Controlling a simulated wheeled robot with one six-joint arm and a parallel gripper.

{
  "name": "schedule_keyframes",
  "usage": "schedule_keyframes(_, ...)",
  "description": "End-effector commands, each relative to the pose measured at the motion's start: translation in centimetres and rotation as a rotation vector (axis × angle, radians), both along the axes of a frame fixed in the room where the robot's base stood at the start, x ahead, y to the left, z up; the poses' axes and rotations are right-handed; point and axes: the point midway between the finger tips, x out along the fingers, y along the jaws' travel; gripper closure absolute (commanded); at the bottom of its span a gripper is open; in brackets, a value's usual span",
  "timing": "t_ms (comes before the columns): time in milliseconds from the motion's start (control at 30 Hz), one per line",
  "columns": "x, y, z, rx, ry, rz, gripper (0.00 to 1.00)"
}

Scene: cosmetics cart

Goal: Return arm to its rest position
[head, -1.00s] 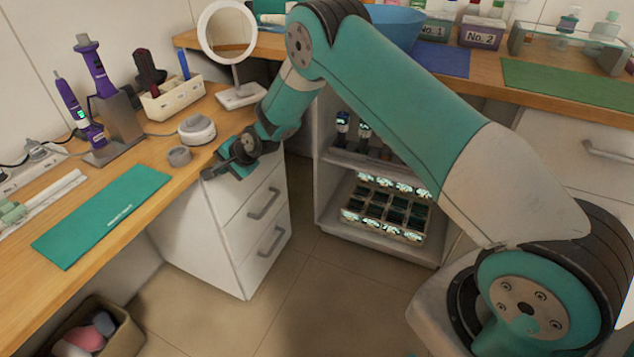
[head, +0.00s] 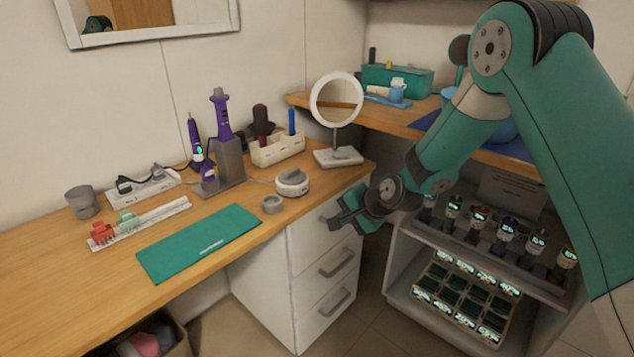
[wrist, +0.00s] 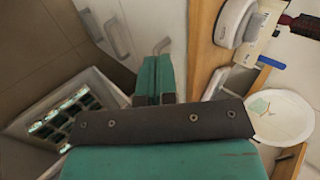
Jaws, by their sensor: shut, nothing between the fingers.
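My gripper (head: 345,218) hangs in front of the white drawer unit, just off the front edge of the wooden counter, in the head view. Its fingers are shut and empty. In the wrist view the closed fingers (wrist: 153,80) show side by side with nothing between them. My teal arm reaches in from the right and bends down to the gripper, apart from the counter things.
A teal mat (head: 198,243) lies farther left. A cart (head: 400,275) with bottles and a divided tray is at lower right.

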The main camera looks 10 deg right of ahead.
Motion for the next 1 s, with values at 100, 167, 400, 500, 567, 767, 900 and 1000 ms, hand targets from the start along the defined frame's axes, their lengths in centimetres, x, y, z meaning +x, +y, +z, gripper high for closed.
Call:
schedule_keyframes(100, -3.0, 2.0, 7.0, -0.08, -0.017, 0.166, 1.0)
schedule_keyframes(167, -5.6, 3.0, 10.7, -0.136, -0.024, 0.285, 1.0)
schedule_keyframes(400, -19.1, 4.7, 23.1, -0.361, -0.063, 0.799, 1.0)
schedule_keyframes(500, -24.9, 4.3, 26.4, -0.436, -0.083, 1.001, 1.0)
schedule_keyframes(567, -27.9, 3.8, 27.8, -0.473, -0.092, 1.105, 1.0)
schedule_keyframes(767, -34.1, 2.4, 29.8, -0.544, -0.112, 1.329, 1.0)
schedule_keyframes(900, -35.0, 2.2, 29.9, -0.554, -0.115, 1.364, 1.0)
schedule_keyframes(1000, -35.0, 2.2, 29.9, -0.554, -0.115, 1.364, 1.0)
